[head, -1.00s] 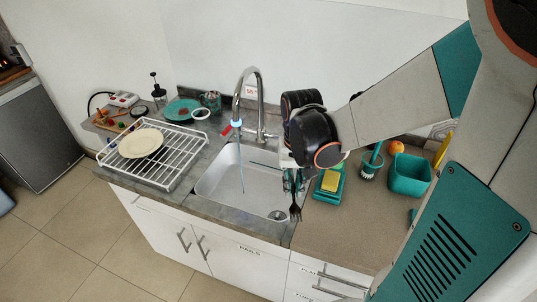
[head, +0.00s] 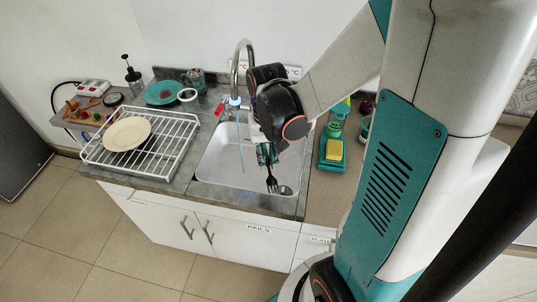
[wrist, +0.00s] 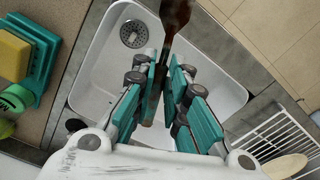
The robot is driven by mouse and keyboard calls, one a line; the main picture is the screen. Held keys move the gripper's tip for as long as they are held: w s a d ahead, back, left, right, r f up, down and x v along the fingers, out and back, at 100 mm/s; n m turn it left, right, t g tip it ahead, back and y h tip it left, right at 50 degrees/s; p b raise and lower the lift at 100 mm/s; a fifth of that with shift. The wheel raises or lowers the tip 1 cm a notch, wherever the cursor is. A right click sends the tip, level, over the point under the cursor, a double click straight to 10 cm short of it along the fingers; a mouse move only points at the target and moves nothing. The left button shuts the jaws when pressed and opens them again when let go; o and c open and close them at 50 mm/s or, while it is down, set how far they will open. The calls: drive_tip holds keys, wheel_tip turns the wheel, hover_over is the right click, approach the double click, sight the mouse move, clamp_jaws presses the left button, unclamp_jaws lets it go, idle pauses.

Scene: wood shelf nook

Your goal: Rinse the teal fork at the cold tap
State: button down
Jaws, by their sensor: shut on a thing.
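My gripper (head: 267,163) is shut on a fork and holds it over the right part of the sink (head: 215,165). The fork (head: 271,184) hangs with its dark tines down near the drain. In the wrist view the fork (wrist: 172,22) looks dark brown and its handle runs between my teal fingers (wrist: 163,75); no teal shows clearly on it. The curved metal tap (head: 235,62) stands behind the sink. A thin bluish stream of water (head: 239,135) falls from its spout, to the left of the fork and apart from it.
A white wire rack (head: 165,150) with a cream plate (head: 127,134) stands left of the sink. A teal plate (head: 164,92) lies behind the rack.

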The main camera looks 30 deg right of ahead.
drive_tip(key=w+a+f+b, duration=0.2)
drive_tip(key=w, duration=0.8)
drive_tip(key=shift+w+a, duration=0.15)
drive_tip(key=shift+a, duration=0.2)
drive_tip(key=shift+d+f, duration=0.1)
drive_tip(key=shift+d, duration=0.05)
idle(0.6)
drive_tip(key=shift+w+d, duration=0.15)
drive_tip(key=shift+d, duration=0.15)
drive_tip(key=shift+a+b, duration=0.3)
drive_tip(key=shift+a, duration=0.1)
idle(0.4)
drive_tip(key=s+d, duration=0.2)
drive_tip(key=s, duration=0.6)
idle(0.6)
idle(1.2)
